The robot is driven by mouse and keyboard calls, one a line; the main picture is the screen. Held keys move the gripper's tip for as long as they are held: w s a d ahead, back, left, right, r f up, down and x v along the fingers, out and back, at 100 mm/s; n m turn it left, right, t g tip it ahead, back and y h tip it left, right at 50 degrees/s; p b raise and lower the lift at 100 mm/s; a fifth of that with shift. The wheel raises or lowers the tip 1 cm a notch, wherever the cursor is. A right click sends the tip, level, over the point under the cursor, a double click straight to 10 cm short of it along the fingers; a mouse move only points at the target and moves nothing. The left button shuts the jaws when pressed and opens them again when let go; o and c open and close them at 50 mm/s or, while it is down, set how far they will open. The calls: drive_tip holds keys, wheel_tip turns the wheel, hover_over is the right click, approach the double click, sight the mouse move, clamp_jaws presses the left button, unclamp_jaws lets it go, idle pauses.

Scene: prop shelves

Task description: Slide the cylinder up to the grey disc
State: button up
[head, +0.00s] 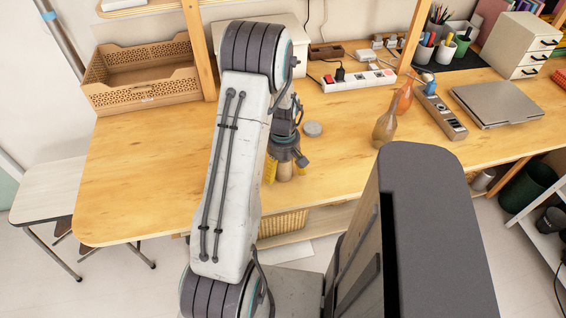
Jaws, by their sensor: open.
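The grey disc (313,129) lies flat on the wooden table, behind and slightly to the right of my gripper. My gripper (285,169) points down near the table's front edge, with its yellow fingers apart. A tan cylinder (285,173) shows between the fingers, partly hidden by the gripper body above it. Whether the fingers touch it cannot be told. A gap of bare table lies between the cylinder and the disc.
A brown bottle (385,127) and an orange bottle (404,97) stand to the right. A white power strip (358,80) lies behind the disc. A wooden crate (140,76) is at the back left. The table's left part is clear.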

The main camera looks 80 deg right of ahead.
drive_tip(key=shift+f, duration=0.15)
drive_tip(key=c, duration=1.4)
drive_tip(key=shift+o, duration=0.2)
drive_tip(key=shift+d, duration=0.15)
